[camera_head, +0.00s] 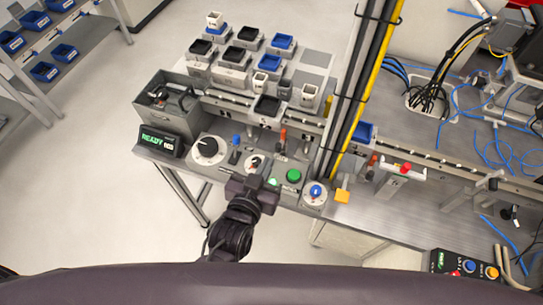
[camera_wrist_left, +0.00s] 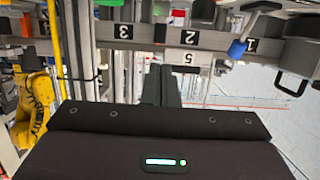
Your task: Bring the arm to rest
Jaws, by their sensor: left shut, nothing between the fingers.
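My left gripper (camera_head: 252,187) is dark and hangs just in front of the bench's control panel, near the middle of the head view. In the left wrist view its two fingers (camera_wrist_left: 160,72) lie together with nothing between them. They point toward the bench front, where upside-down labels 1, 2, 3 and 5 show. Whether the fingers touch the panel cannot be told. My right gripper is in neither view.
A READY display (camera_head: 161,141) stands at left. A dark post with a yellow strip (camera_head: 361,95) rises at right. Open floor (camera_head: 80,190) lies left.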

